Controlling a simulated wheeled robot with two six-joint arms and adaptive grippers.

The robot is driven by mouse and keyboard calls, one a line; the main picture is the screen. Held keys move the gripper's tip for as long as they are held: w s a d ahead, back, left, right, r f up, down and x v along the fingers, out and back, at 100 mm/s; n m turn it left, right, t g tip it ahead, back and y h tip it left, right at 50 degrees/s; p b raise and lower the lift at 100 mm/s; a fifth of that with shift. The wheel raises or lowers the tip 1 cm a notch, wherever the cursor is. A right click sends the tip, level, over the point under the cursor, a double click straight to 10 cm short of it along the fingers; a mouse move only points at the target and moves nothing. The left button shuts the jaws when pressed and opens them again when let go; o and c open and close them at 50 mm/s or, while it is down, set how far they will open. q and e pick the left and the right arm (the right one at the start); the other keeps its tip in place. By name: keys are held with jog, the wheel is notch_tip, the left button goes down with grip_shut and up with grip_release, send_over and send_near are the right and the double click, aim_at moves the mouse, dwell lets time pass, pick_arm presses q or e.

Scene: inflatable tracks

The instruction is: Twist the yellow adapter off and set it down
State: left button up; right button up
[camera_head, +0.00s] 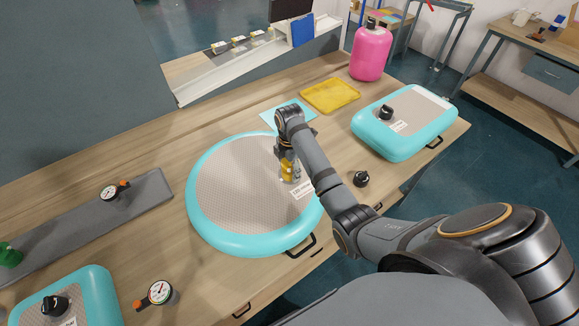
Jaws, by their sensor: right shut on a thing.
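A round inflatable track (207,231) with a turquoise rim and a beige top lies mid-table. My right arm reaches in from the right, and its gripper (288,178) points down over the track's right side. The right gripper is shut on the yellow adapter (286,167), beside a white label (302,191). The wrist and fingers hide much of the adapter and the valve spot, so I cannot tell whether it is still seated. My left gripper is not in view.
A black cap (361,179) stands right of the round track. Behind lie a yellow tray (330,95) and a light-blue sheet (268,117). A pink tank (371,52) and a rectangular track (379,134) are at the right. Gauges (160,292) stand left.

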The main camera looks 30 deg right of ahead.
jog(key=shift+r+m+p, duration=0.15)
jog(key=shift+m+p, duration=0.45)
jog(key=shift+p, duration=0.1)
jog(key=m+p, duration=0.2)
jog(key=shift+m, duration=0.4)
jog(key=shift+m+p, duration=0.5)
jog(key=shift+p, duration=0.05)
